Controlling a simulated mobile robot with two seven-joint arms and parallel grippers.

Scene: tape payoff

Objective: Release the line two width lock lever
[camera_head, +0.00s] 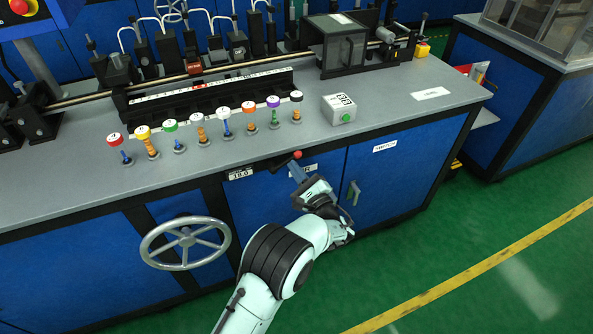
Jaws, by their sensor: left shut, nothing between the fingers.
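A short black lever with a red ball knob (297,154) sticks out at the front edge of the bench, above the blue cabinet doors. I cannot read a label that ties it to line two. My left gripper (296,168) is shut and empty, its fingertips pointing up just below the red knob. I cannot tell whether the tips touch the lever. The gripper body hides part of a white label behind it. My right gripper is not in view.
A grey handwheel (186,243) juts from the cabinet front at lower left. Several colour-capped knobs (226,121) stand in a row on the bench, beside a grey box with a green button (346,117). A cabinet handle (354,192) is right of my gripper. Green floor is clear at right.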

